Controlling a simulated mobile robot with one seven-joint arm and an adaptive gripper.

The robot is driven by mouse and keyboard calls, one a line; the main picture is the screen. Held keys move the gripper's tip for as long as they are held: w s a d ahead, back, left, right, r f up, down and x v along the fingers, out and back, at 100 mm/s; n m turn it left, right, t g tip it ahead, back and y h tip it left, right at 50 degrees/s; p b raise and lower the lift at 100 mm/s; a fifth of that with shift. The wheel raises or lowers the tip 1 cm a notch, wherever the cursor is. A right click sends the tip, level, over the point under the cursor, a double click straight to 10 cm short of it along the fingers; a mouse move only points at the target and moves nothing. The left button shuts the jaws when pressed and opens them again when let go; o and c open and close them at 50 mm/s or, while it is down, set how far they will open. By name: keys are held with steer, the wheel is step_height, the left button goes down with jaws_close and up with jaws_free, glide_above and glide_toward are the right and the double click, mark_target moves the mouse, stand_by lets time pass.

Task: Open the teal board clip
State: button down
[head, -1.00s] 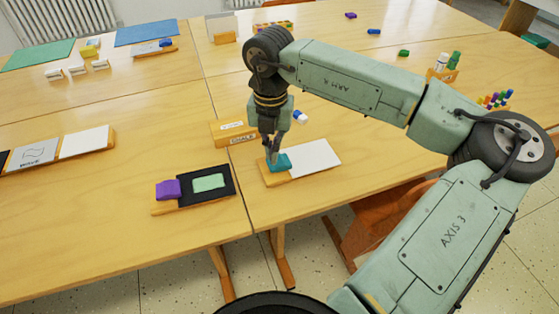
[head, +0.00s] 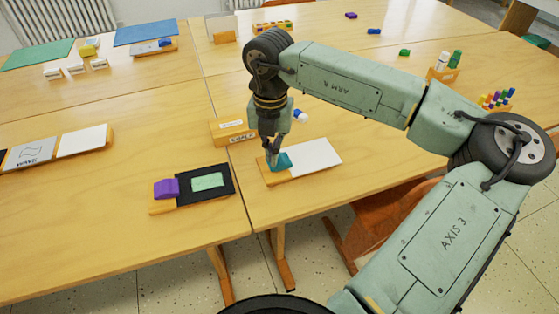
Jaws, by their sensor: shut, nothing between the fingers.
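The teal board clip (head: 284,160) sits on the left end of a wooden board (head: 277,179) with a white sheet (head: 315,157), near the front edge of the right table. My gripper (head: 271,160) points down at the clip's left side, its fingers shut with nothing between them. The fingertips are at or touching the clip; the exact contact is too small to tell. The clip's upper part looks a little raised and tilted, and the fingers hide part of its left side.
A board with a purple clip (head: 166,188) and black sheet (head: 221,171) lies to the left. A labelled wooden block (head: 232,131) stands behind my gripper, with a blue-and-white item (head: 301,115) nearby. The table right of the white sheet is clear.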

steer(key=shift+f+b, duration=0.5)
steer(key=shift+f, duration=0.05)
steer(key=shift+r, duration=0.1)
steer(key=shift+r+p, duration=1.55)
steer(key=shift+r, duration=1.9)
